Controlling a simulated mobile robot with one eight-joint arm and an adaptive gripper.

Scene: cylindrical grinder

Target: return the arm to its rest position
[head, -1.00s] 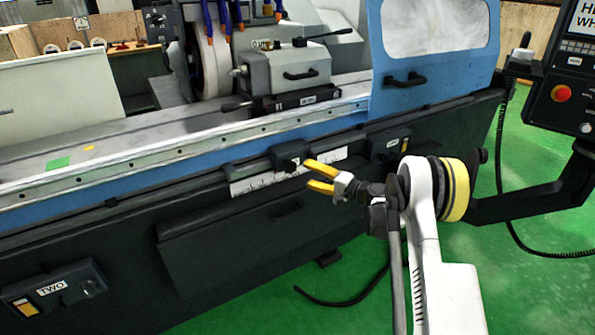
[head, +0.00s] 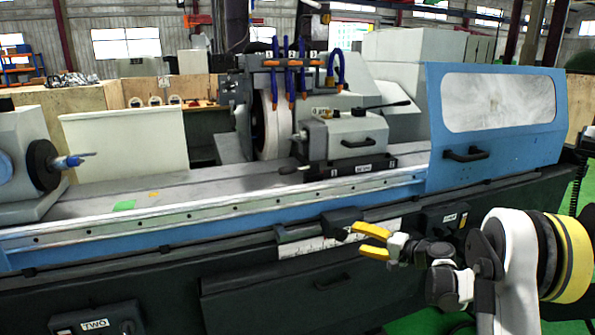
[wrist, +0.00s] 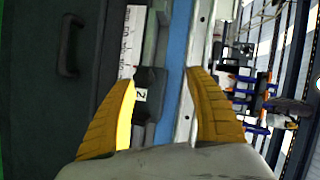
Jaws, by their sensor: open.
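My gripper (head: 366,241) has yellow fingers and is open and empty. In the head view it is at the lower right, in front of the dark front side of the grinder, with my white arm link behind it at right. In the wrist view the two yellow fingers (wrist: 165,110) stand wide apart with nothing between them but the machine front behind. The cylindrical grinder (head: 240,228) spans the head view, with a grey bed and a blue strip along its front. I cannot tell the exact gap between my gripper and the machine.
A blue sliding guard (head: 435,110) with a black handle (head: 466,154) stands at the right. The grey tailstock (head: 345,136) sits on the bed, the workhead (head: 22,165) at far left. A label marked TWO (head: 95,324) is low left. Green floor (head: 425,322) shows at lower right.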

